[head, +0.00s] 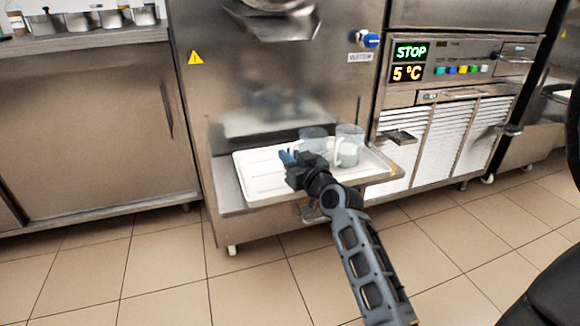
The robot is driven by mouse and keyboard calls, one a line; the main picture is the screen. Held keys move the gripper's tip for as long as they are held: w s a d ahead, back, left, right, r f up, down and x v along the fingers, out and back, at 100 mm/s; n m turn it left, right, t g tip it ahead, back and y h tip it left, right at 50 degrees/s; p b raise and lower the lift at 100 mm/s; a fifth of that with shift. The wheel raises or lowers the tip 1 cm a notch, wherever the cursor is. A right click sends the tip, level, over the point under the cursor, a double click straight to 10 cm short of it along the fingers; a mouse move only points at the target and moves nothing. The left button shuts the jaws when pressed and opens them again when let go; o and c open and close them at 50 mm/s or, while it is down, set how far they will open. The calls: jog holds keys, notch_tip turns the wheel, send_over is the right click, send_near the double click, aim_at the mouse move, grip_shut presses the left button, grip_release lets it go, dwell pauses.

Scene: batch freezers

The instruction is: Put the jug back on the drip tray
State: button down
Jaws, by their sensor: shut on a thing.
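The drip tray (262,183) is a white, shallow tray on a steel shelf at the front of the machine. A clear jug (313,133) is right behind my gripper (289,158), over the tray's middle. My gripper, with blue fingertips, is shut on this jug at its left side; the exact grip is partly hidden. The jug's lower part is hidden by the gripper and wrist, so I cannot tell whether it touches the tray. A second clear jug (350,145) with whitish contents stands upright close on the right, over the tray's right part.
The machine's steel front (270,85) rises behind the tray, with a spout (285,22) above. A vented unit with a STOP display (410,52) is on the right. A steel counter with metal containers (75,20) is on the left. The tray's left part is bare.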

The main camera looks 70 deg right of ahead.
jog(key=shift+f, duration=0.4)
jog(key=shift+f, duration=0.2)
jog(key=c, duration=1.1)
grip_release()
jog(key=shift+r, duration=0.2)
